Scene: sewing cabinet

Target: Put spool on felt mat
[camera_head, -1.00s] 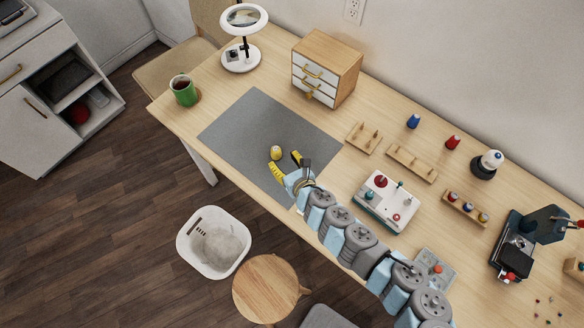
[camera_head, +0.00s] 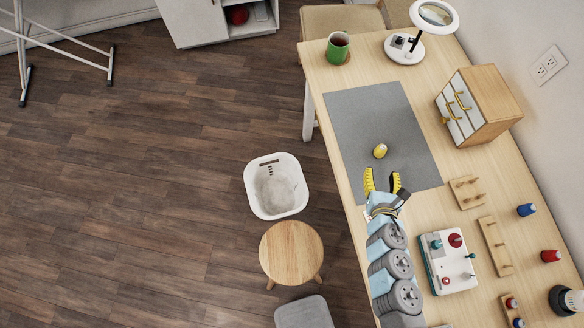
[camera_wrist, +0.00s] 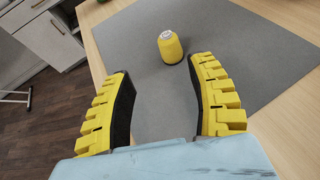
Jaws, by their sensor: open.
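A yellow spool (camera_head: 380,151) stands upright on the grey felt mat (camera_head: 375,110). In the wrist view the spool (camera_wrist: 170,48) stands just beyond the fingertips, towards the right finger, apart from both as far as I can tell. The felt mat (camera_wrist: 255,35) fills much of that view. My gripper (camera_head: 382,178) is open and empty, close to the mat's near end. Its two yellow fingers with dark pads also show in the wrist view (camera_wrist: 158,68).
A wooden drawer box (camera_head: 490,95) stands right of the mat. A green mug (camera_head: 338,50) and a white lamp (camera_head: 402,48) are at the far end. Wooden pegged racks (camera_head: 467,192) and a white device (camera_head: 450,262) lie on the near side. The mat around the spool is clear.

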